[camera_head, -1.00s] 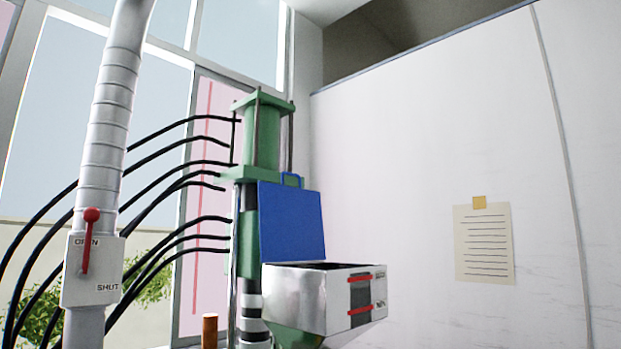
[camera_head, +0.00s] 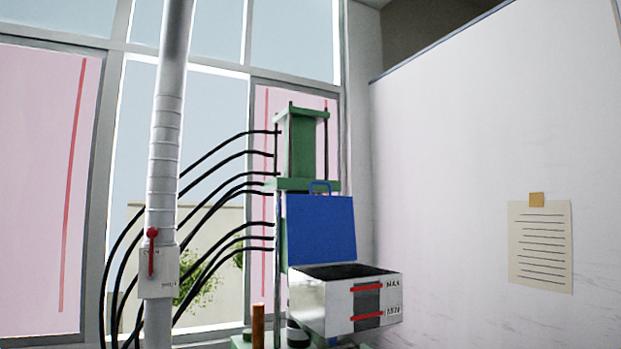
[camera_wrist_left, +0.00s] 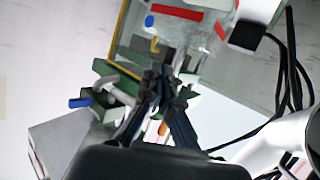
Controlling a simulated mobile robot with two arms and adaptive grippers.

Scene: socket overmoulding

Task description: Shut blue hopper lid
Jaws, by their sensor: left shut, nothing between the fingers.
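The blue hopper lid (camera_head: 321,229) stands raised and open at the back of the silver hopper box (camera_head: 338,304) in the head view. The hopper's dark inside shows. In the left wrist view a grey box corner (camera_wrist_left: 62,140) shows at lower left, perhaps the hopper. My left gripper (camera_wrist_left: 160,82) is shut and empty in the left wrist view, in front of green machine parts. It is outside the head view. My right gripper is in neither view.
A grey pipe with a red lever valve (camera_head: 155,262) stands left of the green machine (camera_head: 301,145). Black hoses (camera_head: 215,187) arc between them. A paper note (camera_head: 540,246) is on the white wall at right. A brown cylinder (camera_head: 258,326) stands beside the hopper.

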